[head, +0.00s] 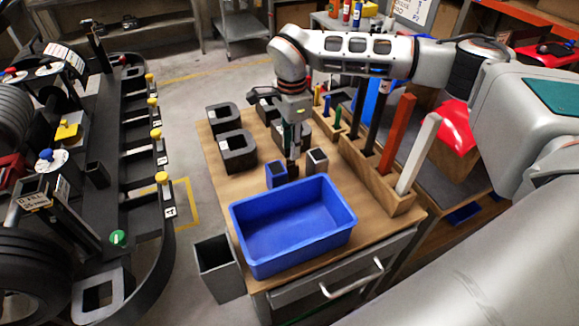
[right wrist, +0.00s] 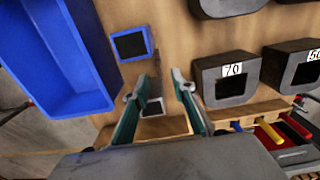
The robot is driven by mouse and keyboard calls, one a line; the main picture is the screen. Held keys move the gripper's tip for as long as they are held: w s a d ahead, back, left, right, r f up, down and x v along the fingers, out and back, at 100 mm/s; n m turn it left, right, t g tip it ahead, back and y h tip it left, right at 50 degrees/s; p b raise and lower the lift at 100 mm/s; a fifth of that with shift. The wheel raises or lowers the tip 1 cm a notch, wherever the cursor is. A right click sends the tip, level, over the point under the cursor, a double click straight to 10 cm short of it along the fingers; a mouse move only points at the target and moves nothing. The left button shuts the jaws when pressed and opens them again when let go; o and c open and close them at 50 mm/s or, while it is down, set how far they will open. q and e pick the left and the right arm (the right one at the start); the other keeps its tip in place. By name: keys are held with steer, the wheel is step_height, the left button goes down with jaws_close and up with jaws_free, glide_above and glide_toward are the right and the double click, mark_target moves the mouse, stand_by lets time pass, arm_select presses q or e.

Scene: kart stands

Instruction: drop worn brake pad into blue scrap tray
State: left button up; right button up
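The blue scrap tray (head: 291,265) stands at the front of the wooden bench. Its inside looks empty, and part of it shows in the right wrist view (right wrist: 90,100). My right gripper (head: 292,158) points down behind the tray, near a small blue holder (head: 275,177) and a small grey holder (head: 318,161). In the right wrist view my right gripper (right wrist: 162,80) has its fingers apart with nothing seen gripped between them; the blue holder (right wrist: 131,43) is beside one fingertip. I cannot make out the worn brake pad. My left gripper is not in view.
Several black blocks with square openings (head: 238,157) stand at the bench's left and back. A wooden rack (head: 385,190) with tall bars stands on the right. A dark bin (head: 218,268) is on the floor; a kart (head: 125,160) is left of the aisle.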

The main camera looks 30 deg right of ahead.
mark_target(291, 168)
steer(key=shift+a+f+p, duration=0.1)
steer(key=shift+f+p, duration=0.45)
steer(key=shift+f, duration=2.15)
steer(key=shift+s, duration=0.1)
jaws_close()
